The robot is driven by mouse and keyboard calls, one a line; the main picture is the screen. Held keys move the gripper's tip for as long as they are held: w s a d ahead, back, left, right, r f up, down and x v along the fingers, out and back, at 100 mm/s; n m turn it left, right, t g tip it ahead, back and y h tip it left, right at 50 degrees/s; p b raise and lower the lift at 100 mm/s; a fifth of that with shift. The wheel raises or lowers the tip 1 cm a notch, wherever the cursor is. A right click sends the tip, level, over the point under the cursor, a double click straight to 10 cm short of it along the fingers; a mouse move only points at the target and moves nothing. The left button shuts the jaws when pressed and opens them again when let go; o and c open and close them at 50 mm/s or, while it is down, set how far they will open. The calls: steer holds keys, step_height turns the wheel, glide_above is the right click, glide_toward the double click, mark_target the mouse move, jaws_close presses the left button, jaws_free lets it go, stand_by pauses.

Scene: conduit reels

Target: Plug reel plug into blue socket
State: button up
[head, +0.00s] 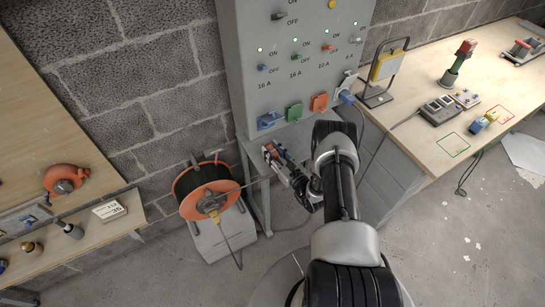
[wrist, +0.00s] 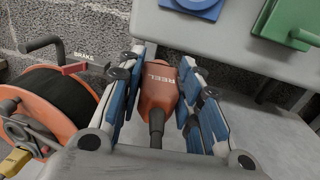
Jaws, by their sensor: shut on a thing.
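The reel plug (wrist: 158,90) is orange-red, marked REEL, with a dark cable end towards my wrist. My gripper (wrist: 161,65) is shut on it, blue-padded fingers on either side, and the plug's front points towards the panel. In the head view my gripper (head: 273,153) is in front of and below the panel's lower edge.
The green socket (head: 294,111) and orange socket (head: 319,102) are right of the blue one. An orange cable reel (head: 207,188) stands left of my arm. A workbench (head: 425,150) with a lamp and tools is at right, a wooden shelf (head: 75,240) at left.

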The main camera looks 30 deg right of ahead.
step_height(320, 180, up, 2)
steer(key=shift+r, duration=0.1)
steer(key=shift+a+r, duration=0.1)
steer(key=shift+r, duration=0.15)
steer(key=s+a+r+n+g+y, duration=0.3)
steer(key=a+r, duration=0.5)
steer(key=r, duration=0.3)
steer(key=s+a+r+n+g+y, duration=0.4)
steer(key=s+a+r+n+y, duration=0.2)
steer(key=r, duration=0.5)
steer(key=s+a+y, duration=0.1)
steer(key=a+y, duration=0.1)
steer(key=y, duration=0.1)
steer(key=shift+s+a+r, duration=0.2)
steer(key=shift+s+r, duration=0.15)
steer(key=shift+r, duration=0.05)
steer(key=shift+w, duration=0.1)
